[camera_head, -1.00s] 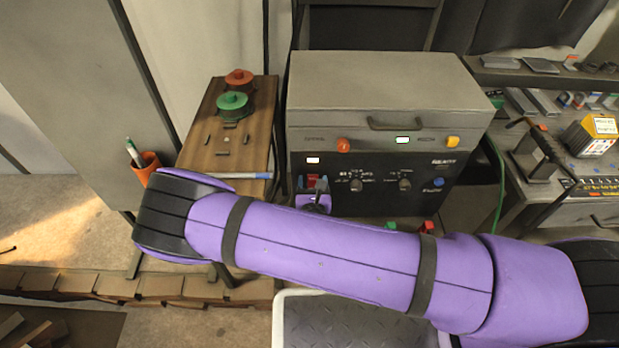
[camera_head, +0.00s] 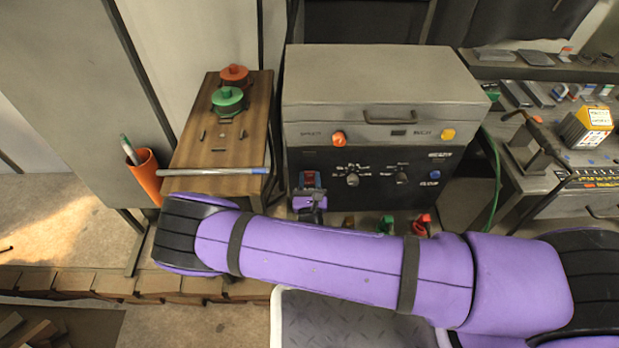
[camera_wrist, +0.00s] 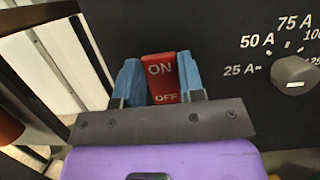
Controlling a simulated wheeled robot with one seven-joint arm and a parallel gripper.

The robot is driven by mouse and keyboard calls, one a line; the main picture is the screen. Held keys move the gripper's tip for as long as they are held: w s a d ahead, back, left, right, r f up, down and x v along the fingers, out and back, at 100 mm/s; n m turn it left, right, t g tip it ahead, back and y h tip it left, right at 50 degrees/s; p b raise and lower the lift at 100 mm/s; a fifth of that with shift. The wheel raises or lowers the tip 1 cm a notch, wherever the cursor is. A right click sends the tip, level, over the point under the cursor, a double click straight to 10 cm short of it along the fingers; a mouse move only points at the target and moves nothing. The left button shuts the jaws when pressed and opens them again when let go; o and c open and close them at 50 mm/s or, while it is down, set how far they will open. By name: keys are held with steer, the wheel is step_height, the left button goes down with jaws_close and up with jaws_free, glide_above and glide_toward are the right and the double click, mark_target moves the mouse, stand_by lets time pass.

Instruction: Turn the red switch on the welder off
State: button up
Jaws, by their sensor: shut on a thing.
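The welder (camera_head: 385,85) is a grey box with a black front panel, standing at the centre of the head view. Its red switch (camera_wrist: 162,78), marked ON above and OFF below, shows between my blue fingers in the wrist view. The switch also shows small at the panel's lower left in the head view (camera_head: 309,179). My gripper (camera_wrist: 161,80) is shut on the switch, one finger on each side. The small display on the welder's upper front (camera_head: 398,133) is dark.
A current dial (camera_wrist: 294,72) sits right of the switch. A wooden side table (camera_head: 210,150) with red and green round pieces and a pen-like rod stands left. An orange cup (camera_head: 147,178) is beside it. A cluttered bench (camera_head: 570,185) stands right.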

steer(key=shift+f+t, duration=0.1)
steer(key=shift+t, duration=0.4)
steer(key=o, duration=0.9)
steer(key=shift+o, duration=0.2)
steer(key=shift+s, duration=0.1)
